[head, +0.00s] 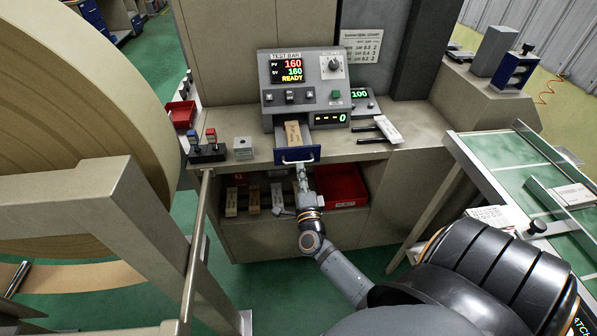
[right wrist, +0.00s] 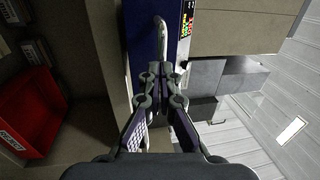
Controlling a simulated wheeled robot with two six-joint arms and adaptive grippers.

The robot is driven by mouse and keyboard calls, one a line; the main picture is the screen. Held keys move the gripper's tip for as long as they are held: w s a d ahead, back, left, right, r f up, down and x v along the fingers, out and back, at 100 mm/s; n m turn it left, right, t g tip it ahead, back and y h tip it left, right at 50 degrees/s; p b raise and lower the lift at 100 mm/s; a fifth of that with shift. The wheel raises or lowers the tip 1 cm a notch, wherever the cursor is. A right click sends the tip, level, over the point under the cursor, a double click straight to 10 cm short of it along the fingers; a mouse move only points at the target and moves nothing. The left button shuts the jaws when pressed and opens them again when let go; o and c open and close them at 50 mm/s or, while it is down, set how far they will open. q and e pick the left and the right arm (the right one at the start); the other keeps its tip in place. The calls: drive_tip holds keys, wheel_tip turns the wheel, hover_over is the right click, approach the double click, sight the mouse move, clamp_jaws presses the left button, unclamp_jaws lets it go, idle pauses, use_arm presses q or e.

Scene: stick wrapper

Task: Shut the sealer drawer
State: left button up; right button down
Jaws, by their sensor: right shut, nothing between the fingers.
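The sealer (head: 306,85) is a grey box with a lit "TEST BAR" display reading 160 and READY. Its drawer, with a blue front (head: 297,155), is pulled out toward me over the counter edge. A tan wrapper piece (head: 293,133) lies in the drawer. My right gripper (head: 302,176) is shut and empty, right at the drawer front. In the right wrist view the closed fingertips (right wrist: 160,72) are at the blue front (right wrist: 147,45), close to its metal handle (right wrist: 160,32). I cannot tell whether they touch it. My left gripper is not in view.
A red bin (head: 341,186) sits on the shelf below. A large tan roll (head: 90,70) stands at left, a green-topped table (head: 510,150) at right.

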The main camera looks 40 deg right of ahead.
sight(295, 142)
drive_tip(key=x, duration=0.4)
drive_tip(key=f+b+x, duration=0.1)
drive_tip(key=x, duration=0.3)
drive_tip(key=f+b+x, duration=0.1)
drive_tip(key=x, duration=0.3)
drive_tip(key=shift+w+d, duration=0.3)
drive_tip(key=shift+w, duration=0.15)
drive_tip(key=shift+w+d, duration=0.15)
drive_tip(key=shift+w, duration=0.1)
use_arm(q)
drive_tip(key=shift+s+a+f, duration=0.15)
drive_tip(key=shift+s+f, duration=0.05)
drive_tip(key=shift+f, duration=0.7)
